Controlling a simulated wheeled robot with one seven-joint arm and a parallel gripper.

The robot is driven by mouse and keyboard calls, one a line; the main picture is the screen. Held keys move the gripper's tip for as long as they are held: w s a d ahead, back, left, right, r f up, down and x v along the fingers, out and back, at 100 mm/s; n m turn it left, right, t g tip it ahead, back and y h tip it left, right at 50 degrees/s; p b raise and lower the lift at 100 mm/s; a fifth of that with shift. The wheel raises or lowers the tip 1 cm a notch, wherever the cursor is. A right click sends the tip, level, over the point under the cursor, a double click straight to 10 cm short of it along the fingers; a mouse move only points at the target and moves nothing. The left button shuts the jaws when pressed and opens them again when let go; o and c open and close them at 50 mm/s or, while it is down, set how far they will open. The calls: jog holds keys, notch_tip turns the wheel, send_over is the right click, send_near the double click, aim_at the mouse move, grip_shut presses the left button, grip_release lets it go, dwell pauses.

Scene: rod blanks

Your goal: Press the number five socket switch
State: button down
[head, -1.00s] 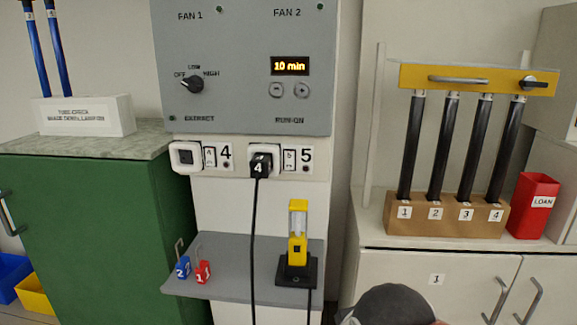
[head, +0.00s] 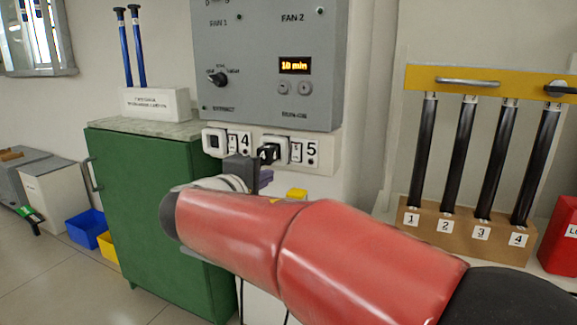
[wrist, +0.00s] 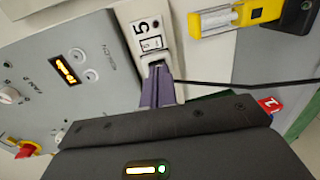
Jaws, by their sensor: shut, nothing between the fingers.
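The number five socket (head: 275,143) is on a white strip under the grey panel, with a black plug (head: 268,153) in it. Its small switch (head: 296,150) sits between the plug and the "5" label. The switch also shows in the wrist view (wrist: 151,43), beside the label. My gripper (head: 265,180) is below and in front of the plug in the head view. In the wrist view my purple fingers (wrist: 158,72) are shut and empty, with tips over the plug area beside the switch. I cannot tell whether they touch anything.
The number four socket (head: 214,142) is just left. The grey fan panel (head: 262,65) is above. A black cable (wrist: 245,84) runs from the plug across the wrist view. My red arm hides most of the shelf in the head view.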

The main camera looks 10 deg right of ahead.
aim_at(296, 160)
jog(key=shift+w+a+r, duration=0.1)
jog(key=shift+a, duration=0.1)
jog(key=p+x, duration=0.2)
jog(key=x, duration=1.1)
jog(key=shift+w+d+r, duration=0.15)
jog(key=shift+w, duration=0.05)
jog(key=shift+w+d, duration=0.15)
jog(key=shift+w, duration=0.05)
